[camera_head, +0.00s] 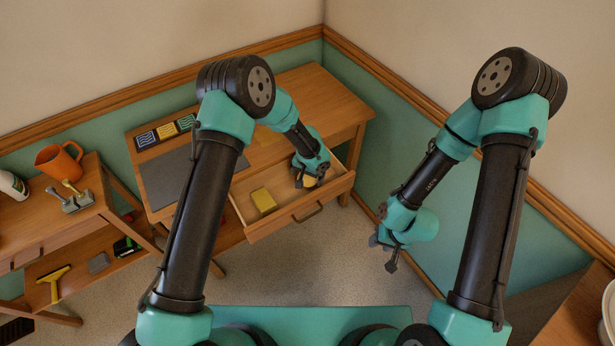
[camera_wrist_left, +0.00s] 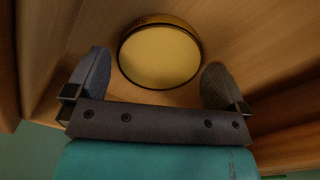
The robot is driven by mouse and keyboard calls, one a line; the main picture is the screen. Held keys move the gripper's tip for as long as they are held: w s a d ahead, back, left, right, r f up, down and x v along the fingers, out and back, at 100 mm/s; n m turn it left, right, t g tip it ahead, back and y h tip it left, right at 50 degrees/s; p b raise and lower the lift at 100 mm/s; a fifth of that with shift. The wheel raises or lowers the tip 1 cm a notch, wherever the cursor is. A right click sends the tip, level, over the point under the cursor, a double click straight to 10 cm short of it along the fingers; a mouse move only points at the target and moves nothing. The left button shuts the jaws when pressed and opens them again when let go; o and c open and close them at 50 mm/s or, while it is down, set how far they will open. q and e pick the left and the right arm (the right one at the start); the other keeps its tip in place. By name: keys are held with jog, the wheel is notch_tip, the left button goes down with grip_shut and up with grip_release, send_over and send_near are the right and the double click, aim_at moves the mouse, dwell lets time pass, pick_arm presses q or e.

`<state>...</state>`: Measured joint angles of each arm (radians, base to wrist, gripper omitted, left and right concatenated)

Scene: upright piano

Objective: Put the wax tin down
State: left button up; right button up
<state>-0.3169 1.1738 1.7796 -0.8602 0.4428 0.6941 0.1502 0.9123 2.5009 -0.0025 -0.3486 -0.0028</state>
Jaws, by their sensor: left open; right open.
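The wax tin (camera_wrist_left: 160,56) is a round yellow tin with a dark rim, lying on the wooden drawer floor. In the head view only a bit of the tin (camera_head: 309,181) shows at my left gripper. My left gripper (camera_head: 303,180) is inside the open drawer (camera_head: 281,211). In the left wrist view its two fingers (camera_wrist_left: 156,88) are spread apart on either side of the tin, with gaps showing. My right gripper (camera_head: 386,252) is open and empty, hanging over the floor at the right.
A yellow block (camera_head: 264,201) lies in the drawer, left of my left gripper. The desk (camera_head: 318,97) above carries a grey mat (camera_head: 170,178) and several patterned tiles (camera_head: 167,130). A side shelf at left holds an orange mug (camera_head: 60,163).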

aim_at(307, 178)
pick_arm(q)
notch_tip(307, 178, up, 11)
dwell(0.4)
pick_arm(e)
jog(key=shift+c, duration=0.3)
dwell(1.1)
